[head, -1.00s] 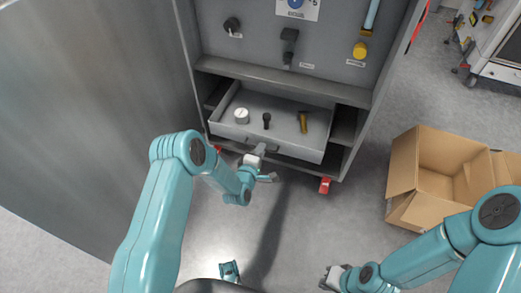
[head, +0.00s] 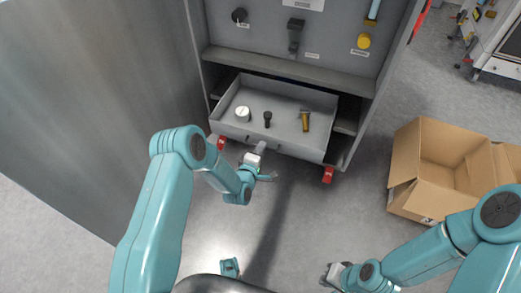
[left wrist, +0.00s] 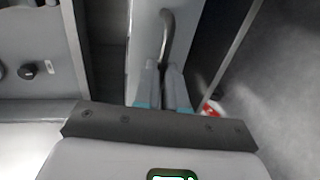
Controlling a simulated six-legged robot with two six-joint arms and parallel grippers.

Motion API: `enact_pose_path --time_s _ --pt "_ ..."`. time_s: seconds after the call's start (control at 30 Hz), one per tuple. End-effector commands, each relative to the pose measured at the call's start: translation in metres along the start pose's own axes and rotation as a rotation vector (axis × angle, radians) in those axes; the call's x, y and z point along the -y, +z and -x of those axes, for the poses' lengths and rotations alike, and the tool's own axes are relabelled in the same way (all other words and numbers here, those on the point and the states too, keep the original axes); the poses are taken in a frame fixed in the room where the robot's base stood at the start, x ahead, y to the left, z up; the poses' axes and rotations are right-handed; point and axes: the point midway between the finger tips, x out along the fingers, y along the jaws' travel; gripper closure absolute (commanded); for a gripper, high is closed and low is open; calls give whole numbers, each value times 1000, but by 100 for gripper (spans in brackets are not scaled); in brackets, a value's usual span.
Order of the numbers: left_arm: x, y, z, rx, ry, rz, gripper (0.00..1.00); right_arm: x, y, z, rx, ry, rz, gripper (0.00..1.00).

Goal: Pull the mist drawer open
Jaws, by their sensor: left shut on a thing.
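The mist drawer (head: 272,139) is a grey tray pulled out from the cabinet below its shelf. Inside lie a white round knob (head: 242,114), a small black part (head: 267,119) and a brass-coloured part (head: 305,121). My left gripper (head: 262,149) is at the drawer's front. In the left wrist view its fingers (left wrist: 165,88) are shut on the curved grey drawer handle (left wrist: 172,38). The gripper partly hides the handle in the head view. My right gripper (head: 332,276) is low in the head view, away from the drawer; its finger opening is unclear.
The grey cabinet shelf (head: 290,66) runs above the drawer. Red feet (head: 328,174) show at the cabinet's base. An open cardboard box (head: 408,207) stands on the floor to the right. A large grey panel (head: 90,90) stands at left.

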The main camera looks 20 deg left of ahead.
Motion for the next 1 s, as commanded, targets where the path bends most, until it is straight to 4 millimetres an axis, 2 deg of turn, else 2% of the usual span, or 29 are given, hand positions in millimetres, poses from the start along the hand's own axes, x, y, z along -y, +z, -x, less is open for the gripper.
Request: enact_pose_path --time_s 0.13,0.2,0.23,0.53,0.67,0.77,1.0 --pt "0 1 0 3 0 -1 100 0 0 0 0 0 0 100" --pt "0 1 1 3 0 -1 73 0 0 0 0 0 0 100" --pt "0 1 1 3 0 -1 65 0 0 0 0 0 0 100" --pt "0 0 4 1 -1 0 65 0 0 0 0 0 0 100" --pt "0 0 16 1 -4 0 65 2 0 5 0 0 0 100" --pt "-2 0 36 0 -6 2 65 4 0 12 0 0 0 100" --pt "-1 0 101 1 -7 2 65 10 1 27 0 0 0 100"
